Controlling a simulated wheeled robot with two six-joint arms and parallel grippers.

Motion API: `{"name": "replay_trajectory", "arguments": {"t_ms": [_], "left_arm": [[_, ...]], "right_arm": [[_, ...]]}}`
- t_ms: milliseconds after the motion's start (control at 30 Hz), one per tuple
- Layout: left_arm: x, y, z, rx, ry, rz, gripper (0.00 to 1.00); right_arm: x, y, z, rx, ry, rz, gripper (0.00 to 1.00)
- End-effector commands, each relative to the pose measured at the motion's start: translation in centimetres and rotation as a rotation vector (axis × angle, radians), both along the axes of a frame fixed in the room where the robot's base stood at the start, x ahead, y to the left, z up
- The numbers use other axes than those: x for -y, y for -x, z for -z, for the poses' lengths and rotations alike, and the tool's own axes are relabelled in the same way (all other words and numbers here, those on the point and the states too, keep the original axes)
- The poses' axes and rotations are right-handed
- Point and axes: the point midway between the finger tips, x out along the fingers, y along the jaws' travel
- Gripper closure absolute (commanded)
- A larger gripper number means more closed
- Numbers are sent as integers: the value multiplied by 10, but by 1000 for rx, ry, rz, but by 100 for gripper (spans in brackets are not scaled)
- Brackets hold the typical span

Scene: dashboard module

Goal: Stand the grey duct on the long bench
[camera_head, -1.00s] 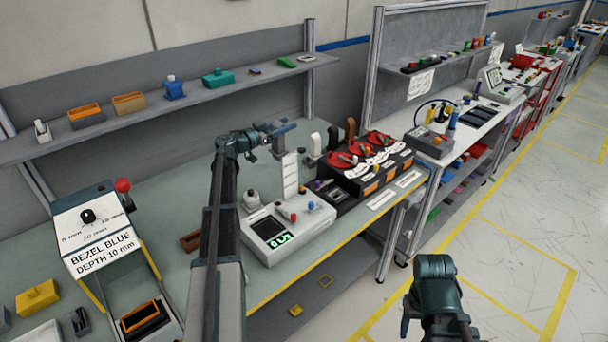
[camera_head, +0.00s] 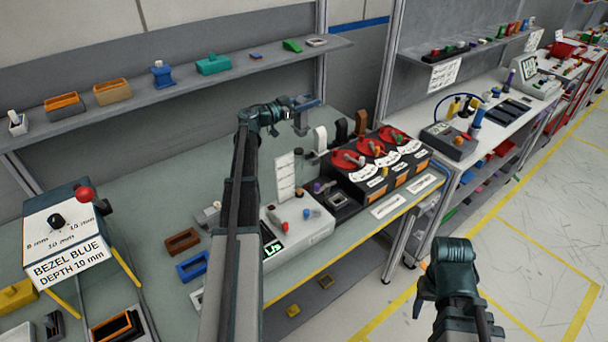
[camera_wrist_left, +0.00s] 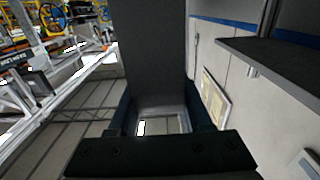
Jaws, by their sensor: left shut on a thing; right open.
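My left gripper (camera_head: 303,104) is shut on the grey duct (camera_head: 301,124) and holds it raised over the back of the long bench (camera_head: 150,190). In the left wrist view the duct (camera_wrist_left: 155,50) is a dark grey slab filling the middle, between the gripper's fingers (camera_wrist_left: 160,120). It is apart from the bench top; its far end is out of that view. My right gripper (camera_head: 425,288) is open and empty in front of the bench, over the floor.
White (camera_head: 320,138), black (camera_head: 342,130) and brown (camera_head: 361,122) upright pieces stand just right of the held duct. A grey instrument (camera_head: 300,225) and red-dial units (camera_head: 372,148) occupy the bench front. A shelf (camera_head: 200,85) runs behind.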

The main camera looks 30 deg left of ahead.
Motion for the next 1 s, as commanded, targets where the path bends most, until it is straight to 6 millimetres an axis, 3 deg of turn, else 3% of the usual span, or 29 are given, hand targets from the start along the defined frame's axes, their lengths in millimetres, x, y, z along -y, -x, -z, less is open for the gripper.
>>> {"name": "replay_trajectory", "arguments": {"t_ms": [367, 733, 1000], "left_arm": [[0, 0, 33, 0, 0, 0, 100], [0, 0, 87, 0, 0, 0, 100], [0, 0, 99, 0, 0, 0, 100]], "right_arm": [[0, 0, 33, 0, 0, 0, 44], [0, 0, 87, 0, 0, 0, 44], [0, 0, 99, 0, 0, 0, 44]]}}
